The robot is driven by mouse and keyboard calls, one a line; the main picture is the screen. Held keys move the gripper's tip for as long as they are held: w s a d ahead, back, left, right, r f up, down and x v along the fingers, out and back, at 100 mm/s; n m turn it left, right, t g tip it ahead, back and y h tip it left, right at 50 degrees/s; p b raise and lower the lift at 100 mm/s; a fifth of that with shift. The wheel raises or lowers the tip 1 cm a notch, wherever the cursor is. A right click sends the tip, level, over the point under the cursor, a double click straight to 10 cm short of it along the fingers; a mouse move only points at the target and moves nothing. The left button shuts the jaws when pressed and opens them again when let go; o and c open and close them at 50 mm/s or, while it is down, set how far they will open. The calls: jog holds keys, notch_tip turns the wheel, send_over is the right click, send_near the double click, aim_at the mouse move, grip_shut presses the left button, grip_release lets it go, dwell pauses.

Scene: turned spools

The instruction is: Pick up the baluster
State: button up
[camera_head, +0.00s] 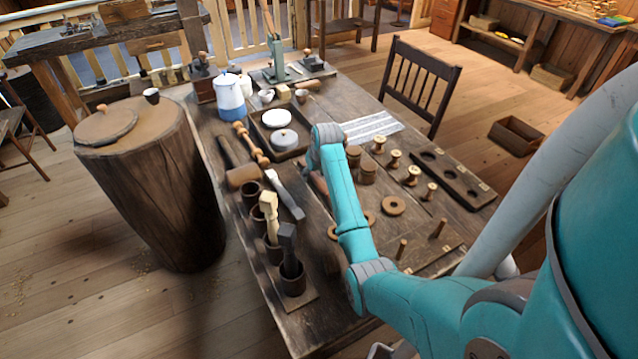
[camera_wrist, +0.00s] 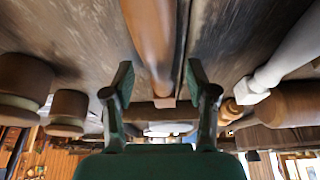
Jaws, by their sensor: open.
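A reddish-brown turned wooden piece (camera_wrist: 150,38), which I take for the baluster, lies on the bench. It tapers to a small squarish end (camera_wrist: 165,103). In the head view a short part of it (camera_head: 318,183) shows left of my forearm; the rest is hidden. My gripper (camera_wrist: 159,68) is open and empty, with one finger on each side of the piece in the wrist view. I cannot tell the height gap or whether they touch. The head view hides the gripper behind my wrist.
A pale turned piece (camera_wrist: 290,48) and a mallet (camera_head: 243,177) lie to the left in the head view. A beaded light-wood spindle (camera_head: 250,143) lies beyond. Wooden spools (camera_head: 394,159) stand to the right. Cups with upright tools (camera_head: 292,280) line the near left edge.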

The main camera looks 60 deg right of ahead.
jog(key=shift+f, duration=0.1)
grip_shut()
dwell(0.3)
